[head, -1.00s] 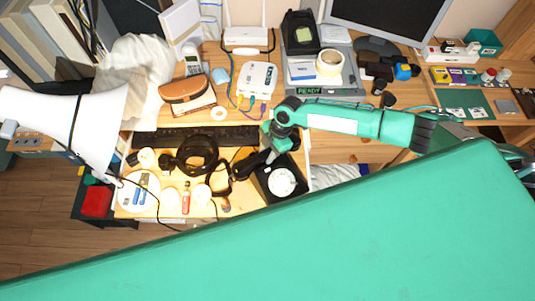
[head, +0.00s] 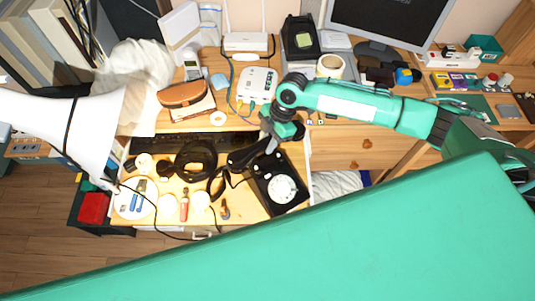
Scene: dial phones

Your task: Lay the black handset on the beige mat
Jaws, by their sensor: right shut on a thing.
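The black handset (head: 244,158) is held by my right gripper (head: 267,144), which is shut on one end of it. The handset slants down to the left, at the upper left of the black dial phone (head: 262,192) with its white dial. I cannot tell how high it is above the desk. My right arm reaches in from the right. I cannot make out a beige mat apart from the light wooden desk top. My left gripper is not in view.
A black keyboard (head: 170,141) lies behind the handset. Black headphones (head: 196,159) and several small items crowd the desk to the left. A white router (head: 257,84) and a brown case (head: 183,93) stand farther back. A black cord runs near the phone.

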